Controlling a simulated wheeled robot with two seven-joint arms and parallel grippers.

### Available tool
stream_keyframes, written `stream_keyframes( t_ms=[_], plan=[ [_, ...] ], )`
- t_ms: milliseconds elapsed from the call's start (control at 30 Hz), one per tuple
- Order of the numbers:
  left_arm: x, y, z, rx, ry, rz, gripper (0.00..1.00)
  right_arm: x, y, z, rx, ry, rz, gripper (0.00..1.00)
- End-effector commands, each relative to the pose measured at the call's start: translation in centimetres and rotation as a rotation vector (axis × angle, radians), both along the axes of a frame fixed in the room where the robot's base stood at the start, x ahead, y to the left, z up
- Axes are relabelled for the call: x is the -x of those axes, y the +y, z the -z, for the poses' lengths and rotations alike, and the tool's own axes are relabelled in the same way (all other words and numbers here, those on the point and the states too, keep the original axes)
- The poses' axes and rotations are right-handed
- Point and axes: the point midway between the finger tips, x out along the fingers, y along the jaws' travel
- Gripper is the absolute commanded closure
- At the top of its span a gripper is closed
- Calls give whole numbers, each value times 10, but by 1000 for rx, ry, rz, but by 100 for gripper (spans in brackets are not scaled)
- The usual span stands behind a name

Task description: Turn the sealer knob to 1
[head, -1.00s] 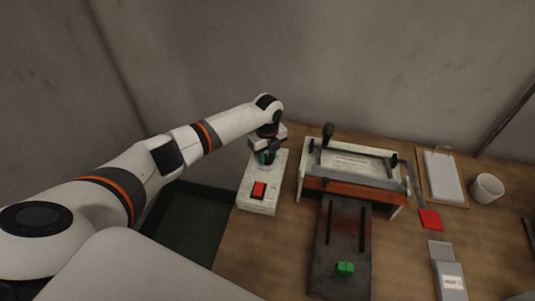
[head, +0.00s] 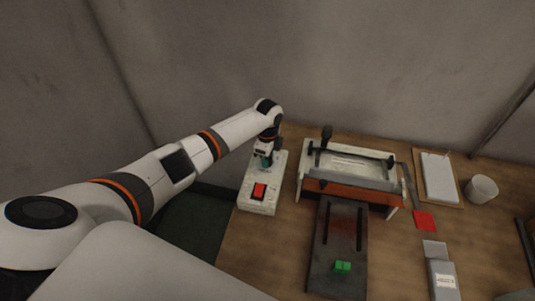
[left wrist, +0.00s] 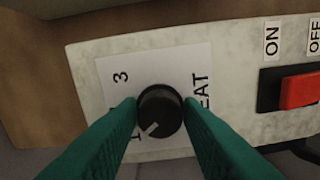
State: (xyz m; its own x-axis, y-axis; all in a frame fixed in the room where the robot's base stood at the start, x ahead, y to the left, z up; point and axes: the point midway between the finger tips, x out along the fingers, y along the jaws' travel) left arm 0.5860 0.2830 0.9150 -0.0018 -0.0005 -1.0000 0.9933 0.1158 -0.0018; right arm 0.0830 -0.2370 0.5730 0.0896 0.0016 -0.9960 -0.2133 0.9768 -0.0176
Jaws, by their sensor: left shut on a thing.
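The sealer knob (left wrist: 160,112) is a round black dial on a pale label plate (left wrist: 175,65). My left gripper (left wrist: 162,110) is shut on it, with one green finger on each side. The knob's white pointer line aims down and left in the left wrist view, toward a partly covered mark that looks like the 1. A 3 shows above it, and the fingers hide parts of the other lettering. In the head view my left gripper (head: 264,162) points down at the far end of the white control box (head: 258,207) and hides the knob.
A red switch (left wrist: 300,91) marked ON and OFF sits beside the plate. A white cup (head: 482,188) stands far right.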

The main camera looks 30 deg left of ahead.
Motion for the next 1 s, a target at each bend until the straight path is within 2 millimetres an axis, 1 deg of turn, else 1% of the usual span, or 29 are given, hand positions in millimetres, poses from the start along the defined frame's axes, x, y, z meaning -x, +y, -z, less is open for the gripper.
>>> stream_keyframes(
  t_ms=[33,300,833,867,900,967,1000],
  plan=[
    [-1,0,-3,1,-2,-28,90,0,0,-3,0,0,0,64],
    [-1,0,-2,0,-3,-129,90,0,0,-7,0,0,0,64],
    [-2,0,-2,0,-5,-155,90,0,0,-7,0,-1,0,64],
    [-2,0,-2,0,-5,-155,66,0,0,-7,0,-1,0,64],
    [-2,0,-2,0,-5,-155,59,0,0,-7,0,-1,0,64],
    [-2,0,-2,0,-5,-154,49,-1,1,-7,-1,-1,0,64],
    [-1,0,-1,0,-4,-154,46,-1,1,-7,-1,-1,0,64]
  ],
)
